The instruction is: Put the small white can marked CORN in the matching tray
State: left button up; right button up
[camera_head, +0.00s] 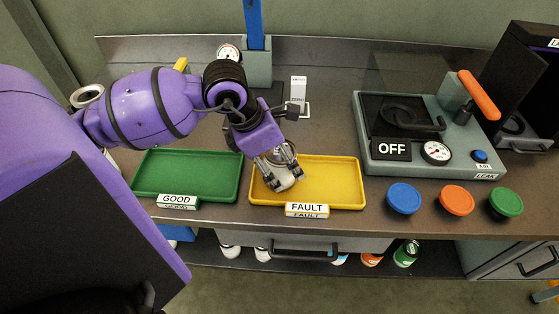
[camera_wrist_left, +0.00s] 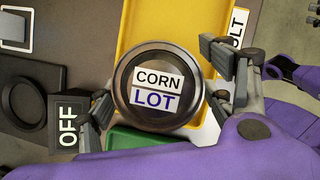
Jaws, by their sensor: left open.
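The small white can (camera_head: 284,180) is at the left part of the yellow FAULT tray (camera_head: 340,183). In the left wrist view its round top (camera_wrist_left: 157,88) shows a CORN label over the word LOT, inside a dark ring with a grey rim. My left gripper (camera_head: 284,175) points down over the can, its open fingers on either side of it; I cannot tell whether they touch it. The green GOOD tray (camera_head: 190,172) is empty and lies left of the yellow one. The gripper partly hides the can. My right gripper is out of view.
A leak tester (camera_head: 425,125) with an OFF sign and orange handle stands right of the trays. Blue (camera_head: 403,197), orange (camera_head: 457,199) and green (camera_head: 505,202) buttons line the front edge. A gauge post (camera_head: 257,65) stands behind. Several cans sit on the shelf below.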

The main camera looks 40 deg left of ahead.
pick_arm(q)
jog(key=p+v, duration=0.1)
jog(key=v, duration=1.1)
